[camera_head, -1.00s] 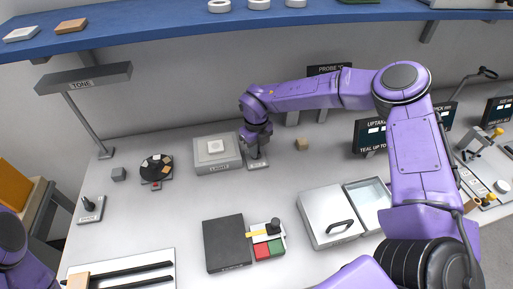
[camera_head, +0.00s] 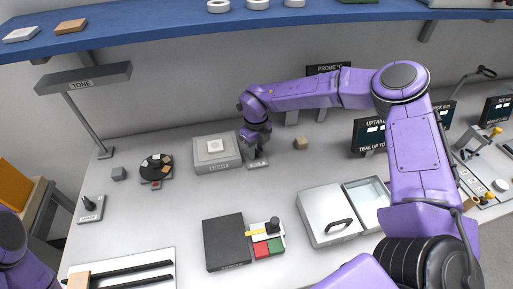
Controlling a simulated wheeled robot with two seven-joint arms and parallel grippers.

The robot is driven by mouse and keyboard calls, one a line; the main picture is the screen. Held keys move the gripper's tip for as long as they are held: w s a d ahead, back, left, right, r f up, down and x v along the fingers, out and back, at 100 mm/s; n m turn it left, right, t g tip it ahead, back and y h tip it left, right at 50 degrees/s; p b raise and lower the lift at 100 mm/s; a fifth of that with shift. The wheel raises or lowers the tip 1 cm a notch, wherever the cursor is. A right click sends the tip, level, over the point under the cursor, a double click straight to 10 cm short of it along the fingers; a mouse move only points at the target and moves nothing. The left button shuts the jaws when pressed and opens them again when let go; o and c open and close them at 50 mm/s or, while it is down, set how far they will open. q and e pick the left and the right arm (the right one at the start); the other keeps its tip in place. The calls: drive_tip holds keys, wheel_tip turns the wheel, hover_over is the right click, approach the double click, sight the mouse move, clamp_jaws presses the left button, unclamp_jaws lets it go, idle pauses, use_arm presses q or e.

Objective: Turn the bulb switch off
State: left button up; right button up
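A small plate with a pale label (camera_head: 258,165) lies on the bench right of a grey box. It may be the bulb switch, but the label is too small to read and my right gripper covers most of it. My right gripper (camera_head: 256,152) points down right over this plate. Whether its fingers are open, and whether they touch the switch, cannot be told.
A lever switch on a plate (camera_head: 90,208) stands at the far left. A round black dial (camera_head: 156,168) sits left of the grey box. A small tan cube (camera_head: 300,143) lies right of the gripper. A white lidded box (camera_head: 328,215) and a black panel (camera_head: 226,243) are nearer.

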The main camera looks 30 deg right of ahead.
sight(257, 150)
wheel_tip(257, 150, up, 10)
drive_tip(key=b, duration=0.2)
drive_tip(key=shift+r, duration=0.25)
drive_tip(key=shift+s+d, duration=0.1)
idle(0.3)
